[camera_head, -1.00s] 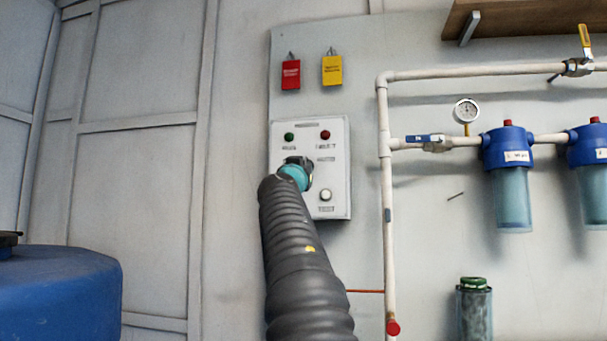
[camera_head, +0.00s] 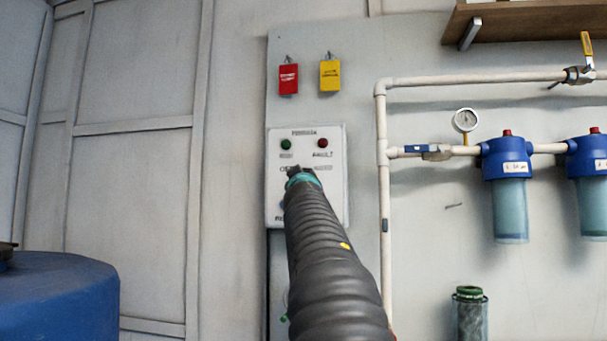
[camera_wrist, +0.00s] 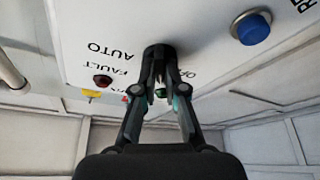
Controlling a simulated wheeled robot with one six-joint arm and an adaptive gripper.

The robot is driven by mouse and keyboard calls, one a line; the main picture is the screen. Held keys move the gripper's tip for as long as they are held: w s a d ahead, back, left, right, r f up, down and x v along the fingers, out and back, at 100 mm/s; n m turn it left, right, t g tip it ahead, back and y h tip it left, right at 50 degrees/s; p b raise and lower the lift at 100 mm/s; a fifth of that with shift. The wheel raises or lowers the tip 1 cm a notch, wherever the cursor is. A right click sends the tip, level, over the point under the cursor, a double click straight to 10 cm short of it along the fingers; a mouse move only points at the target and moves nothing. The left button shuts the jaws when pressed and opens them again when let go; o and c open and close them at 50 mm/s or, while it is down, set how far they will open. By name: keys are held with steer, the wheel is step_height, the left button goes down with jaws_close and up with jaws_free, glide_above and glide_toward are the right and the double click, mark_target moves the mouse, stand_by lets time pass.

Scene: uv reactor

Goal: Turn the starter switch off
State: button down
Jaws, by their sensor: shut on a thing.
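The starter switch is a black knob (camera_wrist: 158,53) on the white control panel (camera_head: 335,205). In the wrist view its lettering is upside down, with AUTO to the left of the knob and a partly hidden label to the right. My gripper (camera_wrist: 160,75) has its two fingers closed on the knob from both sides. In the head view my arm covers most of the switch, and my gripper (camera_head: 300,175) shows only as a dark and teal tip against the panel. The knob's exact pointing direction is hard to tell.
A green lamp (camera_head: 286,145) and a red lamp (camera_head: 323,143) sit above the switch. A blue button (camera_wrist: 250,27) is nearby. White piping (camera_head: 384,240) runs right of the panel, with blue filters (camera_head: 508,160) beyond. A blue drum (camera_head: 60,295) stands lower left.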

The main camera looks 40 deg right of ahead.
steer(key=shift+r, duration=0.1)
stand_by(0.3)
steer(key=c, duration=1.2)
jaws_free()
steer(key=shift+c, duration=0.2)
steer(key=shift+a, duration=0.1)
steer(key=v, duration=0.7)
steer(key=shift+s, duration=0.15)
